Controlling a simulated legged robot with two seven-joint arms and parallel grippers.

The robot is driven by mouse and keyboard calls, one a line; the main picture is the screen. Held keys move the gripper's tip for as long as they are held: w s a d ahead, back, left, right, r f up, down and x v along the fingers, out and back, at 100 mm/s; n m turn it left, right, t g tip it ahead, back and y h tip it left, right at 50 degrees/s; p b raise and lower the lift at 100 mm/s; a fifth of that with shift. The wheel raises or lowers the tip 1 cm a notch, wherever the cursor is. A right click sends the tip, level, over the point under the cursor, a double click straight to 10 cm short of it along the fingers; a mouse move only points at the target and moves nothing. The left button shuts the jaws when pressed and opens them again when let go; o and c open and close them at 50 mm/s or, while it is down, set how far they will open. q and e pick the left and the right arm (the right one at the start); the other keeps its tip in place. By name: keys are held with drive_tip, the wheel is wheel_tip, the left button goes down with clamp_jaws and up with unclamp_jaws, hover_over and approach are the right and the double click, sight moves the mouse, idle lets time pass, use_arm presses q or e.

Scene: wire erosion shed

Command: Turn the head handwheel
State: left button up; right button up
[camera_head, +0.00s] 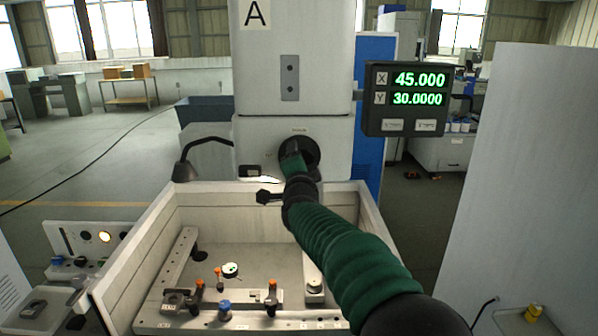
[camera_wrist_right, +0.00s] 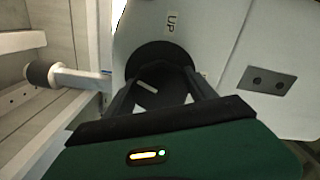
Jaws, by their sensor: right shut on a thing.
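The head handwheel (camera_head: 312,148) is a round black wheel on the front of the white machine head. My right arm reaches up from the lower right in its green sleeve, and my right gripper (camera_head: 295,156) is at the wheel, hiding its left and lower parts. In the right wrist view the dark handwheel (camera_wrist_right: 160,56) lies between the two fingers of my right gripper (camera_wrist_right: 161,82), which are shut on it. A pale mark shows on the dark face between the fingers. My left gripper is not in view.
Below the head is an open pale tank (camera_head: 142,268) with clamps and small fixtures. A black lamp (camera_head: 185,170) stands left. A large grey panel (camera_head: 530,180) fills the right side.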

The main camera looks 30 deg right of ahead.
drive_tip(key=m+b, duration=0.2)
drive_tip(key=m, duration=0.3)
drive_tip(key=shift+f+b, duration=0.2)
drive_tip(key=shift+b, duration=0.1)
drive_tip(key=shift+m, duration=0.3)
drive_tip(key=o, duration=1.1)
drive_tip(key=shift+c, duration=0.2)
drive_tip(key=o, duration=0.3)
drive_tip(key=shift+w, duration=0.15)
drive_tip(key=shift+o, duration=0.2)
drive_tip(key=shift+r, duration=0.1)
drive_tip(key=shift+s+a, duration=0.2)
drive_tip(key=shift+s, duration=0.25)
drive_tip(key=b+v, duration=0.2)
drive_tip(key=v, duration=1.3)
drive_tip(key=shift+s+a, duration=0.25)
drive_tip(key=shift+a, duration=0.05)
